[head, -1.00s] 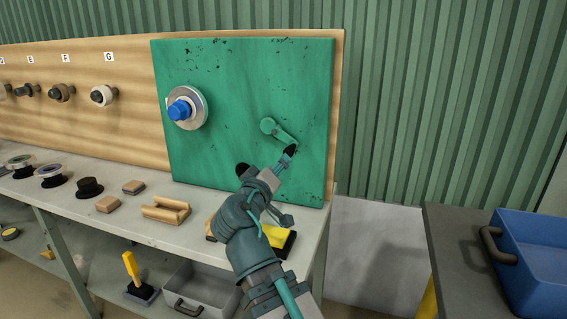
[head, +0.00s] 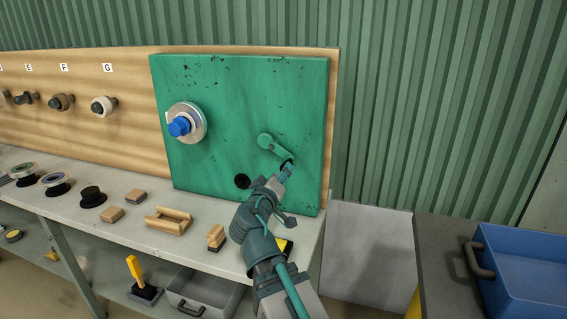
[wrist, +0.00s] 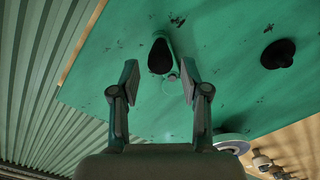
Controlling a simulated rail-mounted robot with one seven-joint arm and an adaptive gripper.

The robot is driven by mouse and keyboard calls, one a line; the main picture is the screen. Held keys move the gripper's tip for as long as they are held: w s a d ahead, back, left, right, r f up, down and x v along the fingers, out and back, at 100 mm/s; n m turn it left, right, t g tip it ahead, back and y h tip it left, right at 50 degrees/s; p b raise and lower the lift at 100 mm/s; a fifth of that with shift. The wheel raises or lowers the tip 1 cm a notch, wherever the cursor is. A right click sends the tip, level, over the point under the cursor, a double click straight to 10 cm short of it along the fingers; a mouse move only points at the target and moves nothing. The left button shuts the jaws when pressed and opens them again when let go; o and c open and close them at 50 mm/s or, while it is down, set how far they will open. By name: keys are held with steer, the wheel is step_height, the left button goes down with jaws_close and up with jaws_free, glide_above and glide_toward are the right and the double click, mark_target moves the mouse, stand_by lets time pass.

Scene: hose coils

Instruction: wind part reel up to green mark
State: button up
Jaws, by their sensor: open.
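The reel, a silver disc (head: 196,124) with a blue hub (head: 179,126), is mounted at the left of the green panel (head: 225,90). Part of its disc shows in the wrist view (wrist: 233,144). A green crank arm (head: 272,145) sits right of it, slanting down to the right. Its black handle (wrist: 160,55) is largely hidden by my gripper in the head view. My gripper (wrist: 159,69) is open, its fingers either side of the handle in the wrist view; I cannot tell whether they touch it. I cannot make out a green mark on the reel.
A black knob (head: 242,181) stands on the panel left of my gripper. The bench (head: 140,235) below carries wooden blocks, a cradle (head: 169,220) and small spools. A blue crate (head: 530,255) is at the right. The space before the panel's middle is clear.

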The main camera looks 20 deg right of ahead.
steer(key=shift+w+d+r+p, duration=0.2)
steer(key=shift+w+d+p, duration=0.2)
steer(key=shift+p, duration=0.75)
steer(key=w+p, duration=0.1)
steer(key=p, duration=0.2)
steer(key=shift+d+p, duration=0.25)
steer(key=shift+p, duration=0.05)
steer(key=shift+f+b, duration=0.3)
steer(key=shift+b, duration=0.15)
steer(key=shift+w+d, duration=0.15)
steer(key=shift+r, duration=0.1)
steer(key=shift+c, duration=0.2)
